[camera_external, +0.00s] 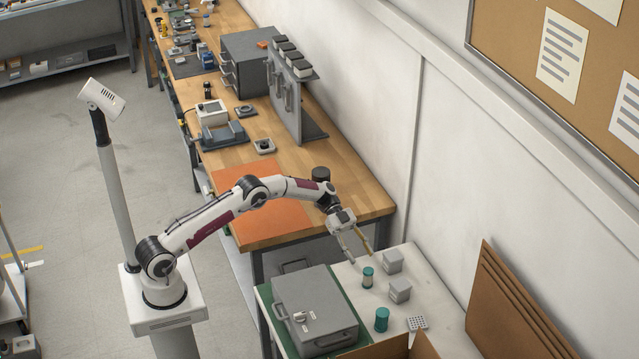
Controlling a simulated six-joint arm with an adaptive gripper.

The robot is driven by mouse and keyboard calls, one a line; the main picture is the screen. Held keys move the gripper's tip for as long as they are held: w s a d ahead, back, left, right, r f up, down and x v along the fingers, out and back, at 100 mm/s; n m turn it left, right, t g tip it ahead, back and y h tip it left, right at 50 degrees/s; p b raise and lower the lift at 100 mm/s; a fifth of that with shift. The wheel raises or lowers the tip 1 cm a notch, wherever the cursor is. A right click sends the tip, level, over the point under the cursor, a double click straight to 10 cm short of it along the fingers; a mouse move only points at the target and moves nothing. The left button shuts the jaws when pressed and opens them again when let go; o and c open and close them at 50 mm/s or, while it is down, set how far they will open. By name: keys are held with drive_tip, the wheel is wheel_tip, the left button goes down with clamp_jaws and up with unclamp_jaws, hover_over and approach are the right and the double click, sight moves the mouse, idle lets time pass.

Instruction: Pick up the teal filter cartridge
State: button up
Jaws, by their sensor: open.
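Two teal cylinders stand upright on the white table in the external view. The smaller one (368,278) has a pale band around its middle and stands just below my gripper's fingertips. The other (382,320) is plain teal and stands nearer the camera, beside the grey case. I cannot tell from their looks which one is the filter cartridge. My gripper (362,257) points down with its fingers apart and nothing between them. It seems to be just above the banded cylinder, but I cannot tell the exact gap.
Two grey blocks (393,261) (399,291) stand close to the right of the banded cylinder. A grey case (314,309) lies on the left, on green. A small perforated block (416,323) sits at the right. An open cardboard box (424,345) is at the front. A wooden bench (345,182) stands behind.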

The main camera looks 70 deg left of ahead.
sight(365, 269)
drive_tip(key=shift+s+f, duration=0.15)
drive_tip(key=shift+f, duration=0.05)
drive_tip(key=shift+x, duration=1.25)
drive_tip(key=shift+s+x, duration=0.2)
drive_tip(key=shift+x, duration=1.1)
drive_tip(key=shift+s+x, duration=0.2)
drive_tip(key=shift+x, duration=1.1)
drive_tip(key=shift+f, duration=0.1)
drive_tip(key=c, duration=1.2)
